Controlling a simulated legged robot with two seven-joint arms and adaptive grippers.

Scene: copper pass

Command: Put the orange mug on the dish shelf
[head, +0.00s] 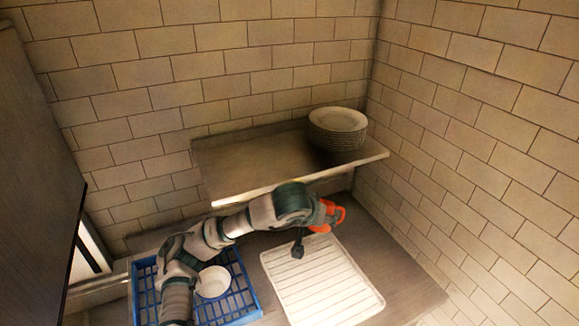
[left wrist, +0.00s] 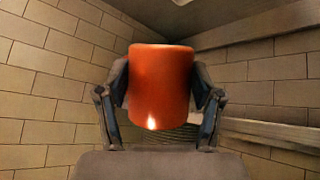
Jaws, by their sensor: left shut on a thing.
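The orange mug (head: 337,212) is held in my left gripper (head: 322,217), in front of the dish shelf's right part in the head view. In the left wrist view the orange mug (left wrist: 160,85) is between the two fingers, one against each side. Part of the mug is hidden by the gripper in the head view. The dish shelf (head: 240,168) is a flat metal board against the tiled back wall; its left and middle parts are bare. The mug appears apart from the shelf, nearer to me than its front edge. My right gripper is not in view.
A stack of white plates (head: 338,122) stands at the shelf's right end. Below are a white ribbed drain mat (head: 335,290) and a blue crate (head: 245,300) with a white bowl (head: 213,282) in it. A tiled wall (head: 480,150) closes the right side; a dark panel (head: 35,170) stands at left.

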